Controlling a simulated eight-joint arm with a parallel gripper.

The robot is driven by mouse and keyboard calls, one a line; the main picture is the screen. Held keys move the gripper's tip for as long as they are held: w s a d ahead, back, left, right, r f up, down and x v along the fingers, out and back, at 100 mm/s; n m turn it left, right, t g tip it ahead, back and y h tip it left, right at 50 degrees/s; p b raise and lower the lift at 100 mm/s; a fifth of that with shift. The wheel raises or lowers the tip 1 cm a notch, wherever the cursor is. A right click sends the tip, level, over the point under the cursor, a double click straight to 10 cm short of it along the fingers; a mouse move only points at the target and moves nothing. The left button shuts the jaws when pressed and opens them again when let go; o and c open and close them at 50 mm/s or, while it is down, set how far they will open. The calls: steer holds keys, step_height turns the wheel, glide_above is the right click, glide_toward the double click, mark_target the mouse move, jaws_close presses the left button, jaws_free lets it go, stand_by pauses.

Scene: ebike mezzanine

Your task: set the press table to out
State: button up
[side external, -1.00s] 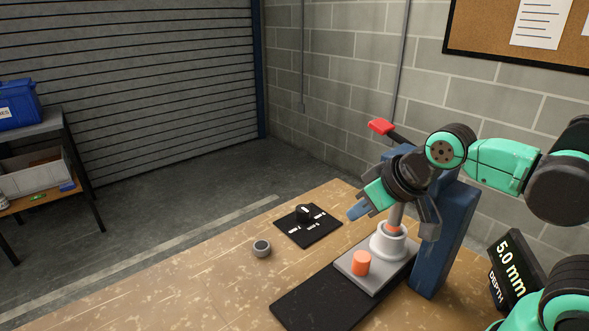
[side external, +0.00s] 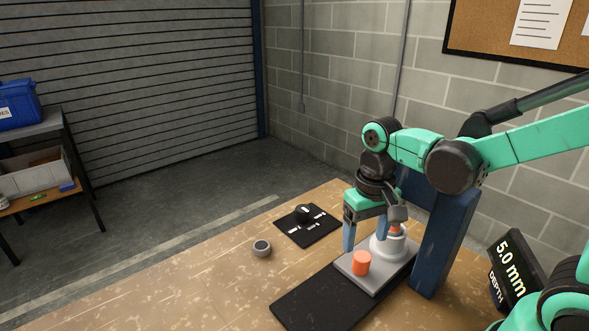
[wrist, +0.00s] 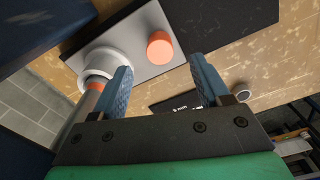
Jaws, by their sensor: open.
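The press table is a light grey plate (side external: 377,284) with an upright orange knob (side external: 361,264) at its near-left end. It sits on a black base (side external: 318,300) at the foot of the blue press column (side external: 446,240). A white round fixture stands on the plate (wrist: 125,37) beside the orange knob (wrist: 159,48). My gripper (side external: 364,232) is open and empty, pointing down over the far edge of the plate, with the knob nearer the camera. In the wrist view my gripper (wrist: 162,82) shows its blue fingers apart, the knob just beyond them and not gripped.
A grey ring (side external: 261,248) and a black mat (side external: 308,228) with a dark knob lie left of the press. A "5.0 mm DEPTH" display (side external: 511,270) stands at right. The wooden bench's left part (side external: 205,283) is clear.

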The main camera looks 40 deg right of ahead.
mark_target(362, 256)
steer(key=shift+f, duration=2.7)
jaws_close()
